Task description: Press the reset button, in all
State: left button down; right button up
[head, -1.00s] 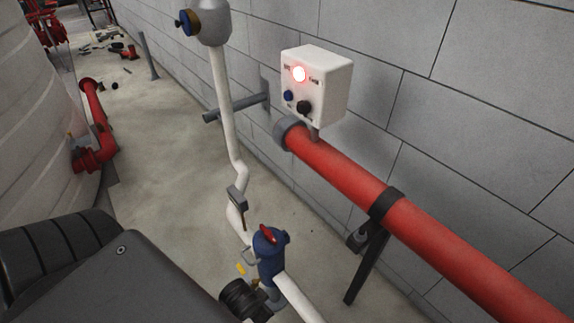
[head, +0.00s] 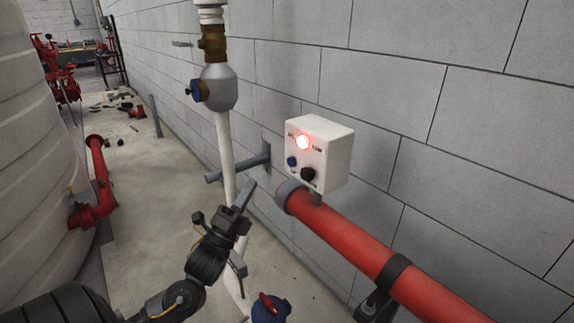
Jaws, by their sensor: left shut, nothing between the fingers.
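A white control box (head: 327,152) is on the grey block wall, just above the end of the red pipe. Its front carries a lit red lamp (head: 303,142), a small blue button (head: 291,161) and a black knob (head: 308,174). Lettering by the lamp is too small to read. My left gripper (head: 244,196) is shut and empty, in front of the white vertical pipe. It is left of the box and lower in the picture, apart from the buttons. My right gripper is not in view.
The red pipe (head: 345,236) runs from below the box to the lower right. A white vertical pipe (head: 226,140) with a valve (head: 217,88) stands left of the box. A grey wall bracket (head: 240,168) sticks out behind my gripper. A large pale tank (head: 35,140) fills the left.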

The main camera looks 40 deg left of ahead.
aim_at(292, 162)
pick_arm(q)
jog(key=shift+s+r+m+t+h, duration=0.15)
jog(key=shift+r+m+t+h, duration=0.15)
jog(key=shift+r+m, duration=0.3)
jog(key=shift+s+r+m+t+h, duration=0.2)
jog(key=shift+r+m+h, duration=0.25)
jog(key=shift+m, duration=0.15)
jog(key=shift+w, duration=0.2)
jog(key=w+d+b, duration=0.1)
jog(key=w+d, duration=0.1)
jog(key=w, duration=0.6)
jog(key=shift+d+f, duration=0.15)
jog(key=shift+w, duration=0.15)
dwell(1.1)
jog(key=shift+w+d, duration=0.3)
jog(key=shift+w, duration=0.1)
